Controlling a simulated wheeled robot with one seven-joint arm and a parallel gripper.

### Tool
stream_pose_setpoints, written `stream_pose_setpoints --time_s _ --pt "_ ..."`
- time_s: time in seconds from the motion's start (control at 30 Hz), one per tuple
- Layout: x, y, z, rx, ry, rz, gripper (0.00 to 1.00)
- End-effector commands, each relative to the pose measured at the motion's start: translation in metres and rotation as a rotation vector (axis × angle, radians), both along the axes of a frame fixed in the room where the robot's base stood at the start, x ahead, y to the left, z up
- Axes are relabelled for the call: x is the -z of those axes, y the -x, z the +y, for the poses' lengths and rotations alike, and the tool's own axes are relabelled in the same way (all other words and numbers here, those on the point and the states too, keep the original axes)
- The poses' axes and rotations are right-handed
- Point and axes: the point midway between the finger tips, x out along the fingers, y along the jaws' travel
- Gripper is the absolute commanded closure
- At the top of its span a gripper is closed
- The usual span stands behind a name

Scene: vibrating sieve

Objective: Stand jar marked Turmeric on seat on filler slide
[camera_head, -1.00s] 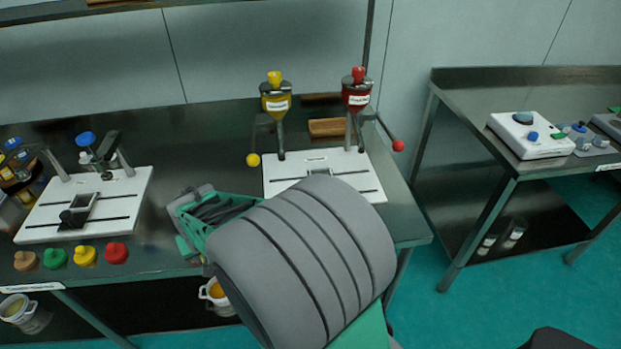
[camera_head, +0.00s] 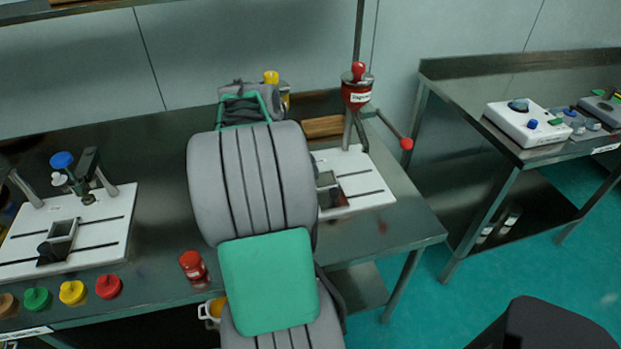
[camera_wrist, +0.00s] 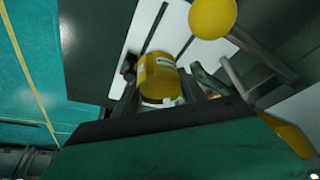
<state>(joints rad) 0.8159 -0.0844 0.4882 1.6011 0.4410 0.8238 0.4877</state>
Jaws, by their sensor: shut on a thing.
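A yellow jar with a pale label (camera_wrist: 158,76) sits between the fingers of my gripper (camera_wrist: 160,92) in the wrist view; I cannot read its label. My gripper is shut on it, over or near the white filler plate (camera_wrist: 178,30). In the head view the plate (camera_head: 375,193) shows right of my arm, with dark slots and a small dark seat (camera_head: 327,182). My arm hides the plate's left part and the jar. I cannot tell the gap between jar and plate.
The red filler (camera_head: 357,95) with its red-knobbed lever (camera_head: 406,143) stands behind the plate. A yellow lever ball (camera_wrist: 212,17) is close to the jar. A red jar (camera_head: 193,266) stands near the table's front edge. Coloured knobs (camera_head: 72,292) line the left front.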

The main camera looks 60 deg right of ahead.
Motion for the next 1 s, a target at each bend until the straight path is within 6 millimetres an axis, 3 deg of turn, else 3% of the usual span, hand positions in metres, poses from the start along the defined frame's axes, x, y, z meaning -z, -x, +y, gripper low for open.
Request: stream_pose_setpoints --time_s 0.13,0.27,0.47,0.6,0.87,1.0 --pt "-0.002 0.015 -0.019 0.069 0.0 0.001 0.99" --pt "0.01 0.018 -0.045 0.064 -0.001 0.003 0.99" --pt "0.036 0.025 -0.099 0.054 -0.002 0.001 0.99" --pt "0.07 0.03 -0.124 0.052 -0.003 0.002 0.99" --pt "0.098 0.035 -0.147 0.052 0.0 0.0 0.99" --pt "0.121 0.035 -0.146 0.051 -0.002 0.001 0.99"
